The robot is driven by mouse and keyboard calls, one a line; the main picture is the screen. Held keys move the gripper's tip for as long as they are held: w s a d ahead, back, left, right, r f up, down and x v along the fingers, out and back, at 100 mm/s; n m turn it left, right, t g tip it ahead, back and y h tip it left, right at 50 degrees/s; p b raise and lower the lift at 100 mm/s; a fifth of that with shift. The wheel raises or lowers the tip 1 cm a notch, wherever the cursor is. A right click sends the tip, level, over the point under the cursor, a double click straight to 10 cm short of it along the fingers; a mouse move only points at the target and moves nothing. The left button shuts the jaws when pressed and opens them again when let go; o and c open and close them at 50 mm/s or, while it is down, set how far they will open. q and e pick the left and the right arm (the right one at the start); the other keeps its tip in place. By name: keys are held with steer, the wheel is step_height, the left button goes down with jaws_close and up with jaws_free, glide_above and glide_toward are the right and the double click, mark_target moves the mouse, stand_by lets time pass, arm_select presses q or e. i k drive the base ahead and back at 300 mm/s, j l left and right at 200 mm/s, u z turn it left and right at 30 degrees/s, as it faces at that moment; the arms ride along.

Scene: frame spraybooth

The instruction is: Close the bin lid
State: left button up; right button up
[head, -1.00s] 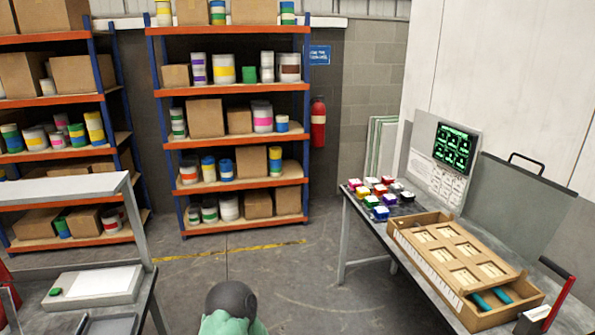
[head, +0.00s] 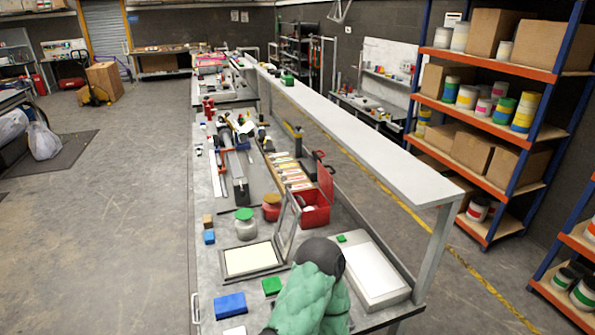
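A red box (head: 311,212) stands on the long workbench, right of the middle. Its red lid (head: 326,183) stands up and open on the right side. It is the only bin-like container with a raised lid that I can make out; I cannot tell for certain that it is the bin. Part of its inside shows, with something pale in it. A green padded part with a dark round end, which looks like part of my arm, rises at the bottom, in front of the box and apart from it. Neither gripper is in view.
The workbench (head: 207,270) holds a hinged frame (head: 288,228), a green-lidded jar (head: 245,226), a blue block (head: 230,305) and a white tray (head: 372,272). A raised shelf (head: 350,120) runs along its right side. The floor (head: 120,210) at left is clear.

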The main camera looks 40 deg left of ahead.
mark_target(325, 181)
steer(key=i+l+u, duration=0.2)
steer(key=u, duration=0.15)
steer(key=i+l+u, duration=0.45)
steer(key=l+u, duration=0.25)
steer(key=i+l+u, duration=0.1)
steer(key=l+u, duration=0.25)
steer(key=i+l+u, duration=0.1)
steer(key=l+u, duration=0.6)
